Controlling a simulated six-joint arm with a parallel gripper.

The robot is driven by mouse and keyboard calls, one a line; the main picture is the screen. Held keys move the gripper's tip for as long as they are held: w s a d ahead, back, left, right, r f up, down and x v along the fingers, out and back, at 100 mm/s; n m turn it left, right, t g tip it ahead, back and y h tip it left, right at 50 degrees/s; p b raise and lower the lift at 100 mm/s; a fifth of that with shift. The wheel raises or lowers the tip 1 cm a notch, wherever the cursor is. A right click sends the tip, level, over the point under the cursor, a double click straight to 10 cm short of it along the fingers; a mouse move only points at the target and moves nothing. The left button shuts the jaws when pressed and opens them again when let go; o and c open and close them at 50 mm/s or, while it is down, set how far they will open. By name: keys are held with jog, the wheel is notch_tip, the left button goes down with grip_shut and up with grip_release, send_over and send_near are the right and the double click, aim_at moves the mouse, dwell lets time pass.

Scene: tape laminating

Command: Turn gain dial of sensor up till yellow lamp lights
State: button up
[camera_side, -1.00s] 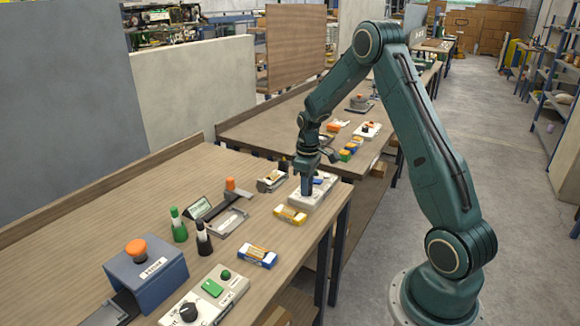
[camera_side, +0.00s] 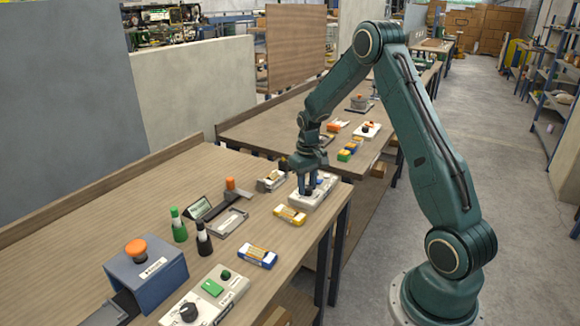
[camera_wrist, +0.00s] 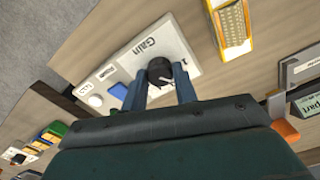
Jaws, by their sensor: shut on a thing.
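The sensor box (camera_side: 322,197) is a white panel near the bench's far right corner. In the wrist view its face (camera_wrist: 135,55) shows the word "Gain" beside a black dial (camera_wrist: 160,72) with a pale pointer line. My gripper (camera_side: 309,190) points down over the box. In the wrist view my gripper (camera_wrist: 161,85) has one finger on each side of the dial and is shut on it. A blue part (camera_wrist: 118,91) and a pale round part (camera_wrist: 95,101) sit further along the panel. I see no yellow glow on the panel.
A yellow-and-white packet (camera_side: 290,215) lies just in front of the sensor box. A small device (camera_side: 271,181) stands to its left. A blue packet (camera_side: 257,256), a green-button box (camera_side: 212,288) and a blue box with an orange button (camera_side: 146,272) are nearer.

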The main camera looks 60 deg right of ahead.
aim_at(307, 187)
jog(key=o, duration=1)
jog(key=shift+c, duration=0.2)
jog(key=shift+r, duration=0.15)
notch_tip(307, 187, up, 14)
jog(key=shift+f, duration=0.2)
